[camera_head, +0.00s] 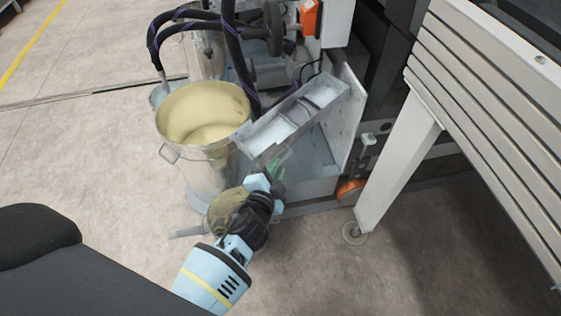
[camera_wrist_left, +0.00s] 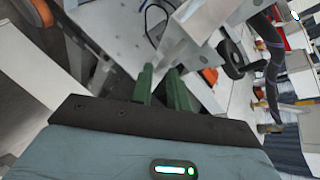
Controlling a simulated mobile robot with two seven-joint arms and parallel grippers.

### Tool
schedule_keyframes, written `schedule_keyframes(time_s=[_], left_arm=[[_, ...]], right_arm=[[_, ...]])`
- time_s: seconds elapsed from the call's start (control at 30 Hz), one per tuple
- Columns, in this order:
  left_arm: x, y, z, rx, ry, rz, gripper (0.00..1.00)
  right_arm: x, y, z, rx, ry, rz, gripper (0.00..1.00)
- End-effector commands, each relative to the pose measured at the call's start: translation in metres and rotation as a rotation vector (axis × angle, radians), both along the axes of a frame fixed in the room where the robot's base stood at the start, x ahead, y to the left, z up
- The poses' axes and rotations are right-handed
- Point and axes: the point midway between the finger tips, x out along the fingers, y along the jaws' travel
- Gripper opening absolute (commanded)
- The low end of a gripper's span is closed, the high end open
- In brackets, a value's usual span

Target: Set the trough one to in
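The trough (camera_head: 300,113) is a narrow metal tray with a pale interior, slanting down to the left beside a bucket. I take the pale metal box above the fingers in the left wrist view (camera_wrist_left: 205,22) to be its end. My left gripper (camera_head: 279,166) is just below and in front of the trough's near end. Its green fingers (camera_wrist_left: 161,72) stand apart with a gap between them and nothing clearly held. Whether a fingertip touches the trough I cannot tell. My right gripper is in neither view.
A metal bucket (camera_head: 200,118) with yellowish inside stands left of the trough. Dark hoses (camera_head: 232,50) arch above it. A grey upright plate (camera_head: 347,115) is on the right. A slatted metal unit (camera_head: 490,120) on a caster leg stands further right.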

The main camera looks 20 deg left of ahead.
Motion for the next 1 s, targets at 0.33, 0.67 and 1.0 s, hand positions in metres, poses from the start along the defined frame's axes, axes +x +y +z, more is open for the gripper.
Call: schedule_keyframes(time_s=[0.33, 0.67, 1.0], left_arm=[[0.034, 0.003, -0.009, 0.000, 0.001, -0.001, 0.17], [0.036, 0.003, -0.008, 0.000, 0.001, 0.001, 0.15], [0.036, 0.003, -0.008, 0.000, 0.001, 0.000, 0.00]], right_arm=[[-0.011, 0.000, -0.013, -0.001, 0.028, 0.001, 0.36], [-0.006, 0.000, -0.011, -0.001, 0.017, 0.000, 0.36], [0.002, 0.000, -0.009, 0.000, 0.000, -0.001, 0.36]])
